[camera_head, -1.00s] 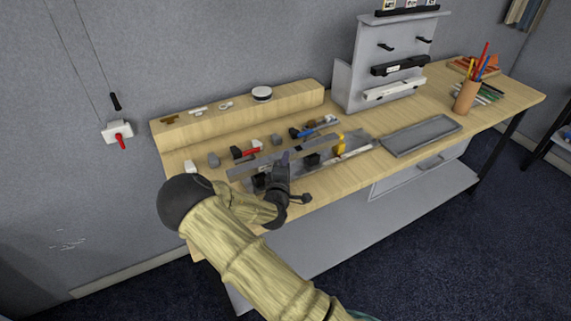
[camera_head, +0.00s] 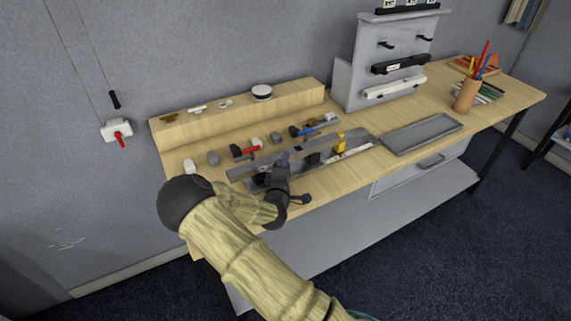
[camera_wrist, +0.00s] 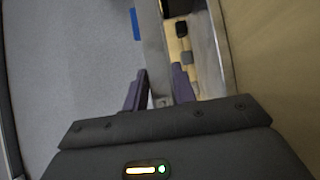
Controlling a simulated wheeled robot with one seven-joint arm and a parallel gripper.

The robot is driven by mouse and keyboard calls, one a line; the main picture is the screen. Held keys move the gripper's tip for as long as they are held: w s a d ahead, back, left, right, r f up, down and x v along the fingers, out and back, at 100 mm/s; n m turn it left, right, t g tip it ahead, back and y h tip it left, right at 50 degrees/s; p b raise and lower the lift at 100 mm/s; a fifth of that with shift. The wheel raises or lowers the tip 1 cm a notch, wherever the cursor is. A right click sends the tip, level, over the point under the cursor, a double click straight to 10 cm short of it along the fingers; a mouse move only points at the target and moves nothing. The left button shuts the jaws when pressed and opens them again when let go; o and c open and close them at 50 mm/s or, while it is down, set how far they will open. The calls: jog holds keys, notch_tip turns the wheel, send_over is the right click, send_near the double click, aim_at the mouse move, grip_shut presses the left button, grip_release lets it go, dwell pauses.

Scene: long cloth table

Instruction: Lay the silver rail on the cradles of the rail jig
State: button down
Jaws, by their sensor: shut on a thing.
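The silver rail (camera_head: 242,171) is a long grey bar held lengthwise along the rail jig (camera_head: 326,163). My gripper (camera_head: 284,160) is shut on the rail near its middle, and my dark hand covers part of both. Black cradle blocks (camera_head: 313,158) of the jig show just in front of the rail, with a yellow part (camera_head: 340,140) at the right end. In the wrist view the rail (camera_wrist: 151,60) runs between my two fingertips (camera_wrist: 160,82). Dark blocks (camera_wrist: 182,28) lie to its right there. I cannot tell whether the rail touches the cradles.
Small blocks and red-handled (camera_head: 246,152) and blue-handled (camera_head: 316,128) tools lie behind the jig. An empty grey tray (camera_head: 421,136) is to the right. A pencil cup (camera_head: 466,97) and a grey rack (camera_head: 398,55) stand farther off. A wooden ledge (camera_head: 235,107) runs along the back.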

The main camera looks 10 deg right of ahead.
jog(key=c, duration=1.1)
grip_release()
jog(key=shift+f, duration=0.2)
jog(key=shift+o, duration=0.2)
jog(key=b+v, duration=0.2)
jog(key=v, duration=1.5)
jog(key=shift+s+b, duration=0.2)
jog(key=shift+b, duration=0.2)
jog(key=shift+w, duration=0.1)
